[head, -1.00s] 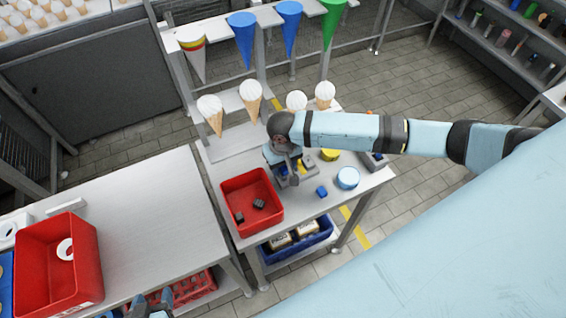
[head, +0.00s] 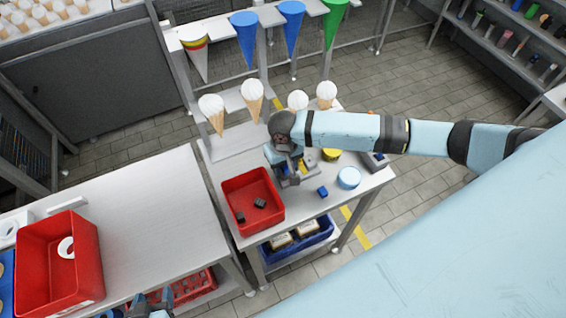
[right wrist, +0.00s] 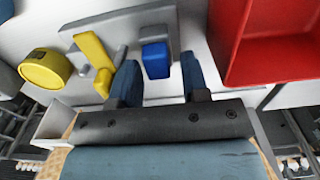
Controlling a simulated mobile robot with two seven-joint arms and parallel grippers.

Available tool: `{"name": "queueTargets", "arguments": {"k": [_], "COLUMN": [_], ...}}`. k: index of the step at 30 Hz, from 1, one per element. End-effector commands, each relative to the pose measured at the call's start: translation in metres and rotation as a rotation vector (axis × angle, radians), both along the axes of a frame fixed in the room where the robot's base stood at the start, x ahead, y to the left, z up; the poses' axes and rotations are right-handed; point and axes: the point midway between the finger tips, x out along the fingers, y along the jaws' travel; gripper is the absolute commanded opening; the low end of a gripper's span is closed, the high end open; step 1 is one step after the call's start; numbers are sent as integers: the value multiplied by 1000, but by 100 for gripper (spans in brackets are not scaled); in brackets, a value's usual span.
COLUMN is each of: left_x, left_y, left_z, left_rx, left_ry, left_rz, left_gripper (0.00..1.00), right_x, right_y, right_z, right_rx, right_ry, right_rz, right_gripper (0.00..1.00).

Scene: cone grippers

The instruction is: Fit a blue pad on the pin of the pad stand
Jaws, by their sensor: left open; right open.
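A grey pad stand (right wrist: 118,24) with a yellow part (right wrist: 92,50) lies in front of my right gripper (right wrist: 160,84) in the right wrist view. A blue pad (right wrist: 156,60) sits against the stand's grey bracket, between the lines of the open fingers. Whether the fingers touch it, I cannot tell. In the head view my right gripper (head: 290,182) points down over the table and hides part of the stand (head: 309,165). Another blue block (head: 322,191) lies on the table to its right. My left gripper (head: 150,305) shows at the bottom edge, open.
A red bin (head: 235,212) with dark blocks stands left of my right gripper. A yellow tin (head: 331,155) and a light blue round tin (head: 349,177) stand to the right. Ice cream cones (head: 253,95) stand behind.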

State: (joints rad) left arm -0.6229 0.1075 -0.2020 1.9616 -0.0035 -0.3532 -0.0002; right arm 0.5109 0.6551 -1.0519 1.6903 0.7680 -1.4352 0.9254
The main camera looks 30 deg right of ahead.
Motion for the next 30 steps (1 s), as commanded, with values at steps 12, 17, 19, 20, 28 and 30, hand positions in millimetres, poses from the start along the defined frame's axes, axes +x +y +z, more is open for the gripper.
{"name": "queueTargets", "arguments": {"k": [12,17,19,20,28,30], "left_x": [0,0,0,1,1,1], "left_y": [0,0,0,0,0,0], "left_z": [7,10,10,10,10,10], "left_rx": [0,0,0,0,0,0], "left_ry": [-1,-1,-1,-2,-2,-2], "left_rz": [0,0,0,0,0,0], "left_gripper": [61,61,61,61,61,61], "right_x": [2,2,2,2,3,2], "right_y": [-4,-4,-4,-4,-4,-4], "right_z": [17,26,29,30,44,47], "right_rx": [-7,-7,-8,-7,-6,-7], "right_ry": [-3,-4,-3,-3,-5,-4], "right_rz": [-4,-4,-4,-4,-4,-4], "right_gripper": [57,58,61,63,63,63]}}
